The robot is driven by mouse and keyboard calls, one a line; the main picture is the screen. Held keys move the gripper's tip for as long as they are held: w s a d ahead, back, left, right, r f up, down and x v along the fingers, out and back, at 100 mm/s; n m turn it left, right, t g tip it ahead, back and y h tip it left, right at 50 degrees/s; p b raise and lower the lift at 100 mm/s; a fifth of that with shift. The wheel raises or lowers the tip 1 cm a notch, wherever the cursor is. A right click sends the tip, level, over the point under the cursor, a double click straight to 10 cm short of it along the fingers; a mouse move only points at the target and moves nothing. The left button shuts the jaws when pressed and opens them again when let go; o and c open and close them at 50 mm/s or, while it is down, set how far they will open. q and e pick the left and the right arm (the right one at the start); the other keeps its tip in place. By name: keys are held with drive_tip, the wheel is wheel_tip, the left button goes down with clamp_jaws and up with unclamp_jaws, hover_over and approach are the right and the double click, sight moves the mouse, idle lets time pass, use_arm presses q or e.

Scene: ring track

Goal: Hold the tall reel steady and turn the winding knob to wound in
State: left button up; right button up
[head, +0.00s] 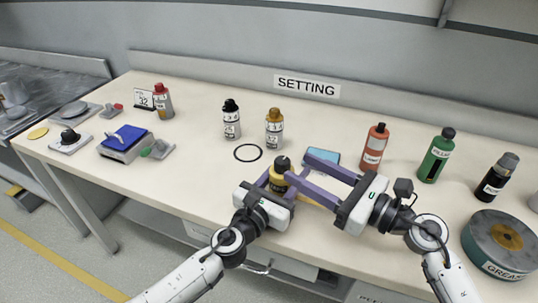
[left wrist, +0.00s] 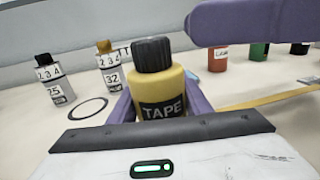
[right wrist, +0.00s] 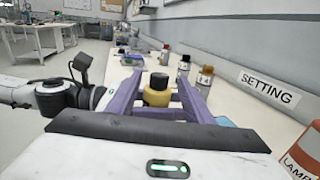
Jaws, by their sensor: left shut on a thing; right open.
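The tall reel is a yellow cylinder (head: 274,186) marked TAPE with a black winding knob (head: 282,163) on top, near the table's front edge. In the left wrist view the reel body (left wrist: 160,88) stands upright between my left fingers, under the black knob (left wrist: 152,54). A yellow strip (left wrist: 272,98) runs out to the right of it. My left gripper (head: 270,180) is shut on the reel body. My right gripper (head: 297,168) is open, its fingers reaching toward the knob from the right. In the right wrist view the knob (right wrist: 159,81) shows between the spread fingers, apart from both.
A black ring (head: 248,153) lies flat left of the reel; a blue flat item (head: 323,158) lies behind my right fingers. Several bottles stand at the back, including an orange one (head: 374,148) and a green one (head: 436,157). A large GREASE drum (head: 490,245) is at right.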

drive_tip(key=f+x, duration=0.1)
drive_tip(key=x, duration=0.9)
drive_tip(key=shift+w+f+h, duration=0.3)
drive_tip(key=shift+f, duration=0.05)
drive_tip(key=shift+a, duration=0.15)
drive_tip(key=c, duration=1.1)
drive_tip(key=m+t+h, duration=0.3)
drive_tip(key=shift+w+d+f+t, duration=0.1)
drive_tip(key=shift+w+d+t, duration=0.2)
drive_tip(key=shift+d+t, duration=0.1)
drive_tip(key=shift+m+h, duration=0.3)
